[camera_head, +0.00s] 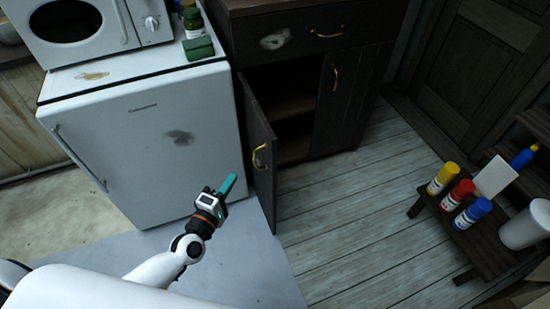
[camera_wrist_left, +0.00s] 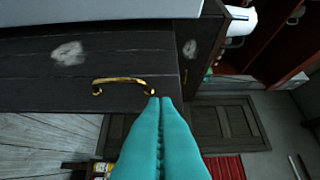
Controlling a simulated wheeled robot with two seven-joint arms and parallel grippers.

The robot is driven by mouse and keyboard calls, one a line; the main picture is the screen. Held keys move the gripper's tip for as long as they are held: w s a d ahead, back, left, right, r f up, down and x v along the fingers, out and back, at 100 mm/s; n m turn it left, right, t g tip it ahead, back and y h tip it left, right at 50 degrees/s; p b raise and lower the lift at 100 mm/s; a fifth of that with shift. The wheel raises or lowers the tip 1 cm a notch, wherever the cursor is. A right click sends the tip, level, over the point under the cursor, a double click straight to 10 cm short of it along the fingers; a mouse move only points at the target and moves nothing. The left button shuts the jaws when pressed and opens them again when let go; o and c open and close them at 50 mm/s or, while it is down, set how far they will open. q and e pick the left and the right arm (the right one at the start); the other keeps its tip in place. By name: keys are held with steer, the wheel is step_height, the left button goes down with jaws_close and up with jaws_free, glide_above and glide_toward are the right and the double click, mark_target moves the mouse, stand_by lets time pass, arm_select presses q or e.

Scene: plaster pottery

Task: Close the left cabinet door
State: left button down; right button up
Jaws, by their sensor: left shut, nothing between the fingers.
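The left cabinet door (camera_head: 261,160) is dark wood with a gold handle. In the head view it stands swung open, away from the dark cabinet (camera_head: 300,60), and the shelves behind it show. My left gripper (camera_head: 228,184) has teal fingers, shut and empty, just left of the door and close to its handle. In the left wrist view the shut fingers (camera_wrist_left: 160,105) point at a dark panel with a worn pale patch and a gold handle (camera_wrist_left: 122,84), which looks like this door. Whether the fingertips touch it I cannot tell. My right gripper is not in view.
A white fridge (camera_head: 150,140) with a microwave (camera_head: 85,25) on top stands left of the cabinet. The right cabinet door (camera_head: 345,100) is shut. A low wooden stand (camera_head: 480,245) with several bottles is at the right. The plank floor (camera_head: 350,210) between is clear.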

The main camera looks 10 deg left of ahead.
arm_select(q)
glide_toward(267, 141)
steer(key=w+a, duration=0.2)
steer(key=w, duration=0.2)
steer(key=shift+w+d+p, duration=0.3)
steer(key=shift+w+d, duration=0.25)
steer(key=shift+d, duration=0.4)
steer(key=shift+w+d+f, duration=0.15)
steer(key=shift+w+d, duration=0.2)
steer(key=shift+d, duration=0.2)
steer(key=shift+d, duration=0.1)
